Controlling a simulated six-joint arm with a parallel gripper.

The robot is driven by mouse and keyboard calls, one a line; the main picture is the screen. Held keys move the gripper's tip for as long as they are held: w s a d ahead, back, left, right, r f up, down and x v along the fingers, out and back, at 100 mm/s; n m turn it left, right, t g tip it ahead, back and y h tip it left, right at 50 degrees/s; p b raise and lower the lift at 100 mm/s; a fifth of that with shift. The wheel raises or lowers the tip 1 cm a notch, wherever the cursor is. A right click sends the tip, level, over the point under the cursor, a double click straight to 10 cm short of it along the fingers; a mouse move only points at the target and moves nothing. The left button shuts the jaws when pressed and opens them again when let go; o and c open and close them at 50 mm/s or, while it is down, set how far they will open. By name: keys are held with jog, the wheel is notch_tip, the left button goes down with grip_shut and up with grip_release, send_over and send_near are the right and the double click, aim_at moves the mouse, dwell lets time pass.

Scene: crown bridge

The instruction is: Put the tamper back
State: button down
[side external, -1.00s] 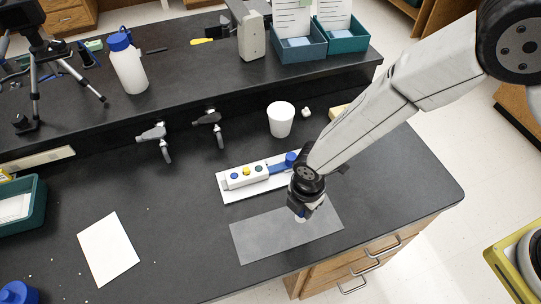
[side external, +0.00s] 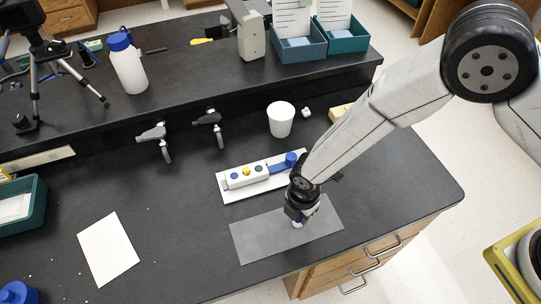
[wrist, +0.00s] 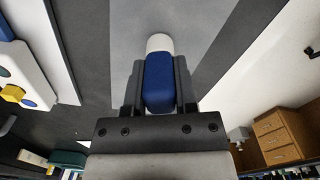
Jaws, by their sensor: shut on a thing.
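The tamper (wrist: 158,78), a blue handle with a white rounded end, is between the fingers of my gripper (wrist: 159,88) in the wrist view. My gripper (side external: 299,213) is shut on it in the side view, above the grey mat (side external: 265,238). Behind the mat lies a white board (side external: 262,191) with a white block (side external: 240,182) bearing blue, yellow and green spots, and a blue piece with a round knob (side external: 291,159).
A white cup (side external: 280,121) stands behind the board. Two taps (side external: 152,132) are on the left. A white sheet (side external: 108,249) lies on the left front, with clear black bench between it and the mat. The bench's right edge is past the mat.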

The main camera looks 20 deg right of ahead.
jog(key=shift+f, duration=0.1)
jog(key=shift+c, duration=2)
grip_release()
jog(key=shift+r, duration=6.1)
